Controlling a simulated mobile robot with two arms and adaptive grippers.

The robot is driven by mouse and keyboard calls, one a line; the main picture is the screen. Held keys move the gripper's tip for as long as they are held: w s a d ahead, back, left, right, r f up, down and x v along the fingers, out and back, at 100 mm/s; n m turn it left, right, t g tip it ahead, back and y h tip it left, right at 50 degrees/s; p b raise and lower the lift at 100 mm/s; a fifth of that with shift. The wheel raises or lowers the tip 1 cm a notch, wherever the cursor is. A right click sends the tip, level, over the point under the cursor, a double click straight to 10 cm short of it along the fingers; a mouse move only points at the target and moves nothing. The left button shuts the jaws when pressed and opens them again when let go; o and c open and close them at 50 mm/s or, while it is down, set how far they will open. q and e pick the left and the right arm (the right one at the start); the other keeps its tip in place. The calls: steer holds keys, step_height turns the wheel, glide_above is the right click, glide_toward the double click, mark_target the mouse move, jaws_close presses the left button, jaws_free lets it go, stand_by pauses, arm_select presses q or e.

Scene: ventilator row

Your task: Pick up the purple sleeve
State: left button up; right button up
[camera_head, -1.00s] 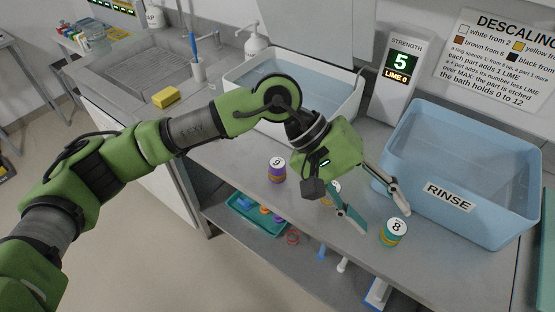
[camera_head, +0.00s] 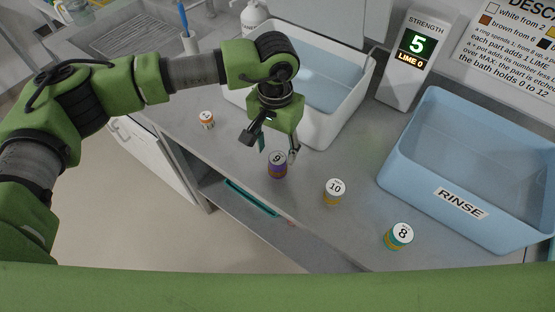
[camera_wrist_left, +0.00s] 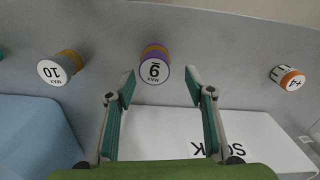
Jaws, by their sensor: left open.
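The purple sleeve (camera_head: 277,168), a short cylinder with a purple and orange side and a white top marked 9, stands upright on the grey counter. It also shows in the left wrist view (camera_wrist_left: 155,65), top centre. My left gripper (camera_head: 278,150) is open and empty, pointing down close behind the sleeve in the head view. In the left wrist view, the two fingertips (camera_wrist_left: 160,92) are spread apart, with the sleeve ahead of the gap between them; I see no grip on it. My right gripper is not in view.
Sleeves marked 10 (camera_head: 334,192) and 8 (camera_head: 399,236) stand to the right; a small orange-and-white one (camera_head: 206,120) stands left. A white water-filled tub (camera_head: 327,130) is behind the gripper. The blue RINSE tub (camera_head: 415,185) is at right. The counter's front edge is near.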

mark_target(278, 158)
arm_select(q)
steer(key=shift+s+d+f+p, duration=0.1)
steer(key=shift+s+f+p, duration=0.15)
steer(key=shift+f+p, duration=0.35)
steer(key=shift+s+d+f+p, duration=0.1)
steer(key=shift+s+f+p, duration=0.1)
steer(key=shift+f+p, duration=0.35)
step_height(278, 158, down, 3)
steer(key=shift+w+r+p, duration=0.1)
steer(key=shift+p, duration=0.3)
steer(key=c, duration=1.2)
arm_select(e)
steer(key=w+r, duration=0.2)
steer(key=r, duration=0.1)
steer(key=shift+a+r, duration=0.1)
